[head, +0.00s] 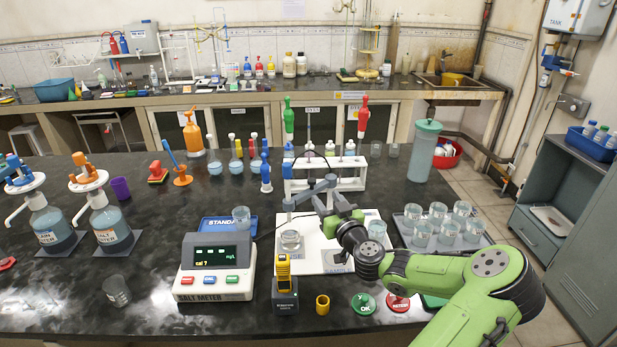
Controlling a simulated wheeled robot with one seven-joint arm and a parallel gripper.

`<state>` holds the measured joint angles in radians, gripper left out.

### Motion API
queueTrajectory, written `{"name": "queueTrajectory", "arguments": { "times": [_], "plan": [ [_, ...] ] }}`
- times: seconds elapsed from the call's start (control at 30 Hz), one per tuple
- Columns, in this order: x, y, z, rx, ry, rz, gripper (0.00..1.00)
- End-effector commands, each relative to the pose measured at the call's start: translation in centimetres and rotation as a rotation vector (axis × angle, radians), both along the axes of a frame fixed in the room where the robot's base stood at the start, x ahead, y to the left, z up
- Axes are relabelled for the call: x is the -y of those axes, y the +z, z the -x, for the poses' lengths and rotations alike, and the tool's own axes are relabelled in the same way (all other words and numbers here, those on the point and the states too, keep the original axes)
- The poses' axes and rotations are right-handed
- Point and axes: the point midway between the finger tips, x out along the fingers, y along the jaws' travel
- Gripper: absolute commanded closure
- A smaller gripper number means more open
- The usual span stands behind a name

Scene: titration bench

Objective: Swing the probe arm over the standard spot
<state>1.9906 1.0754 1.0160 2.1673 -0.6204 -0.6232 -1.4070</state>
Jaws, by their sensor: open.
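A dark jointed bar (312,190), which looks like the probe arm, stands over the back of a white board (312,262). Its hanging end is too small to make out. My gripper (322,207) is open beside this bar; I cannot tell whether they touch. A small glass dish (290,241) is on the board's left grey patch. A grey patch marked SAMPLE (337,268) is at the board's front right, partly hidden by my arm. A blue tray with a partly hidden label starting STANDA (210,223) lies behind the salt meter (215,268), with a beaker (241,217) at its right end.
A tray of several beakers (447,251) lies right of the board. Behind are a white rack (352,183) and a tall jug (424,152).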

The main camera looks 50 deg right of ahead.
Motion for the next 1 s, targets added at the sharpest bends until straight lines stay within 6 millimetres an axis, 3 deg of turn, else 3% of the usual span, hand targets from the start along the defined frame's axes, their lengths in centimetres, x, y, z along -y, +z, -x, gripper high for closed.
{"name": "queueTrajectory", "arguments": {
  "times": [0.3,0.5,0.83,0.87,1.0],
  "plan": [
    [4.1,0.4,-7.1,0.003,0.002,-0.001,0.5],
    [6.0,0.2,-10.2,0.001,0.002,-0.002,0.5],
    [6.5,0.1,-10.9,-0.002,0.002,-0.001,0.5],
    [6.5,0.1,-10.9,-0.001,0.002,-0.001,0.52],
    [6.5,0.1,-10.8,-0.001,0.002,-0.001,0.73]
  ]
}}
